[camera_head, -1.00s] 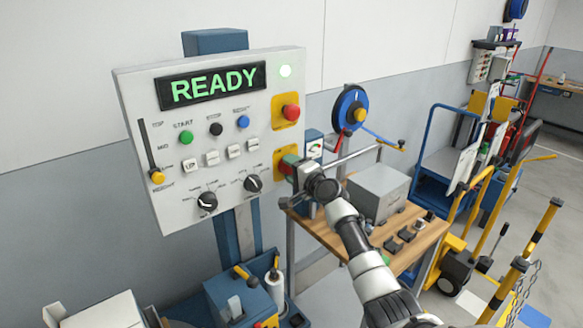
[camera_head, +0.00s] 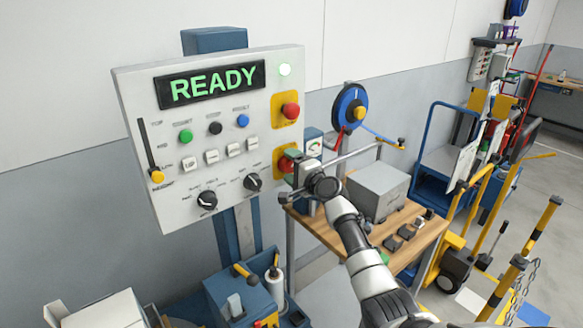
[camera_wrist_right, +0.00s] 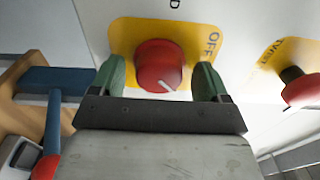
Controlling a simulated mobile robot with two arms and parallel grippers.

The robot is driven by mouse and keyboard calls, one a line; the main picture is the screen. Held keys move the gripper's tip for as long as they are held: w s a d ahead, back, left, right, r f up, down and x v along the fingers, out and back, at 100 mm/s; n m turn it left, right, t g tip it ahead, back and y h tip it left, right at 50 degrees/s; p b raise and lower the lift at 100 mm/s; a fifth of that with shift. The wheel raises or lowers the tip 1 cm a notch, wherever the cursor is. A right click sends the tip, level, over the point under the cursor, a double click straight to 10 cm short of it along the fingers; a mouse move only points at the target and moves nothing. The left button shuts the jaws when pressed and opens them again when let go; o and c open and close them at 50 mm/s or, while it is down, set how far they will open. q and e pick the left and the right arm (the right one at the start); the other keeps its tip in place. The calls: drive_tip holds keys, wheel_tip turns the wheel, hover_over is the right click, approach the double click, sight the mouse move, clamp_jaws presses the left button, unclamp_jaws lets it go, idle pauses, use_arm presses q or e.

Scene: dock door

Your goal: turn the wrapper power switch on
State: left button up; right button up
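The power switch is a red round knob (camera_head: 287,163) on a yellow plate at the control panel's lower right. In the right wrist view the knob (camera_wrist_right: 160,65) faces me, its white mark pointing to the lower right of the picture. The letters OFF are printed on the plate to its right. My right gripper (camera_wrist_right: 160,78) is open, with one green finger on each side of the knob and a visible gap to each. In the head view this gripper (camera_head: 296,170) is at the panel's right edge. My left gripper is not in view.
A red mushroom button (camera_head: 291,111) is above the switch; buttons and two black dials are to the left. A wooden bench (camera_head: 330,237) with a grey box (camera_head: 378,190) stands right of the panel.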

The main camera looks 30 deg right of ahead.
drive_tip(key=shift+s+f, duration=0.1)
drive_tip(key=shift+s, duration=0.55)
drive_tip(key=s+b, duration=0.1)
drive_tip(key=s, duration=0.8)
drive_tip(key=shift+s+d, duration=0.3)
drive_tip(key=shift+d, duration=0.1)
